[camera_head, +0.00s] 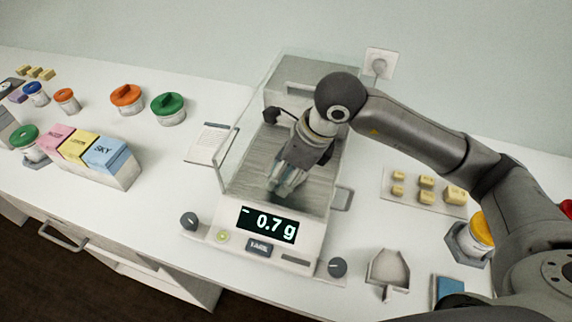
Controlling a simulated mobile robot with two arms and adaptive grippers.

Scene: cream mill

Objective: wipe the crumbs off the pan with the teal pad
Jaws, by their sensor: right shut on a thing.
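The balance's pan (318,188) is the grey plate inside the clear-walled balance (207,230), whose display reads -0.7 g. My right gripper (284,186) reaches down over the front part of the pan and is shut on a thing. Only a small pale bluish bit shows at the fingertips, which looks like the teal pad (279,190). I cannot tell whether it touches the pan. Crumbs are too small to make out, and my gripper hides part of the pan. My left gripper is not in view.
Clear walls stand around the pan, close to my right arm. A scoop (388,270) and a blue square (450,286) lie at front right. Small yellow blocks (426,182) sit on a board at right. Labelled boxes (112,158) and lidded jars (168,108) stand at left.

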